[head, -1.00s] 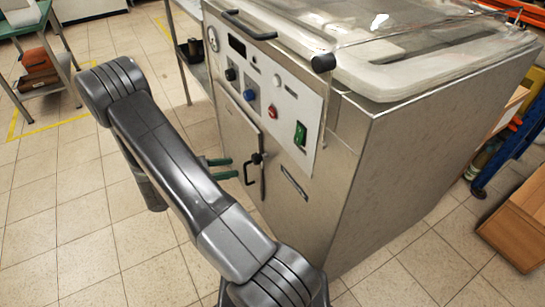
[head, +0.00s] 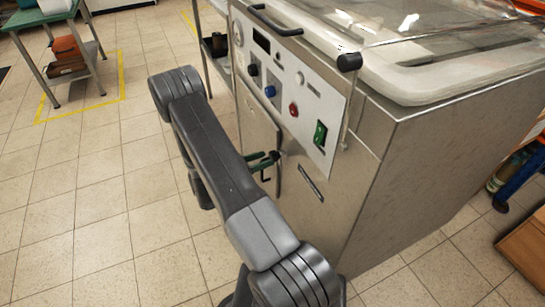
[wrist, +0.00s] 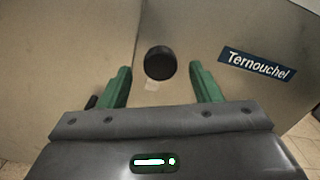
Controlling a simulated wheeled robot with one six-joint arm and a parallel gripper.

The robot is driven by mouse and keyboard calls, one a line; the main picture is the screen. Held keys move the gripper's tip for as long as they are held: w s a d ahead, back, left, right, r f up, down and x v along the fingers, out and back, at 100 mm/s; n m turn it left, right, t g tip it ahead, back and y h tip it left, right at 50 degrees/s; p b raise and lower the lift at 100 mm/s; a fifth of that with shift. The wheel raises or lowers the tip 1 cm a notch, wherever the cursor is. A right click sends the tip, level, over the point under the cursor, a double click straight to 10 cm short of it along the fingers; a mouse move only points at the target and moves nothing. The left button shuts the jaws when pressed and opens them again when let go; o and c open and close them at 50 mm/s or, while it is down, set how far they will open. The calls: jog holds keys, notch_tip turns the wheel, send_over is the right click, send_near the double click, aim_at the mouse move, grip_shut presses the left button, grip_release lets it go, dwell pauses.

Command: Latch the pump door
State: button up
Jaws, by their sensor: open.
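The pump door (head: 257,125) is a plain steel panel in the lower front of the steel machine. It looks flush or nearly so; I cannot tell if a small gap remains. A black latch knob (head: 276,155) sits by the door's right edge. The round knob (wrist: 160,63) also shows in the wrist view, beside the seam between the panels. My gripper (head: 262,161) has green fingers, open, one on each side of the knob in the wrist view. I cannot tell if they touch it. A dark door handle (wrist: 92,102) shows partly behind the left finger.
The control panel (head: 288,85) with dials and a green switch is above the door. A clear lid (head: 440,45) tops the machine. A blue label (wrist: 257,65) is right of the knob. A green-topped table (head: 40,18) stands far left.

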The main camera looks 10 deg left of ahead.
aim_at(271, 157)
jog(key=shift+x, duration=2.1)
jog(key=c, duration=1)
